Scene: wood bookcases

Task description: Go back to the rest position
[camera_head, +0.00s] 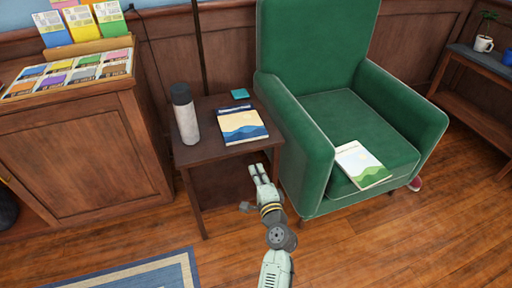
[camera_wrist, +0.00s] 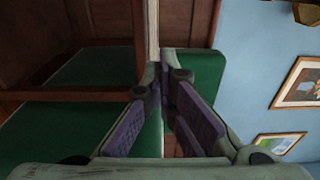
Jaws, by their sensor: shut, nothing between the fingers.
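My gripper (camera_head: 257,172) is in front of the small side table, close to its front edge, with its fingers pointing away from me. In the wrist view my gripper (camera_wrist: 165,78) has its two purple-padded fingers drawn together at the tips, with nothing held between them. My arm reaches up from the bottom of the head view. The side table (camera_head: 205,155) carries a book with a blue and cream cover (camera_head: 242,125), a grey bottle with a dark cap (camera_head: 186,115) and a small teal item (camera_head: 240,94).
A green armchair (camera_head: 318,45) stands right of the table, with a green-and-white book (camera_head: 361,165) on its seat. A wooden cabinet (camera_head: 85,150) with booklets is at left. Wood floor (camera_head: 400,245) is clear at front right.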

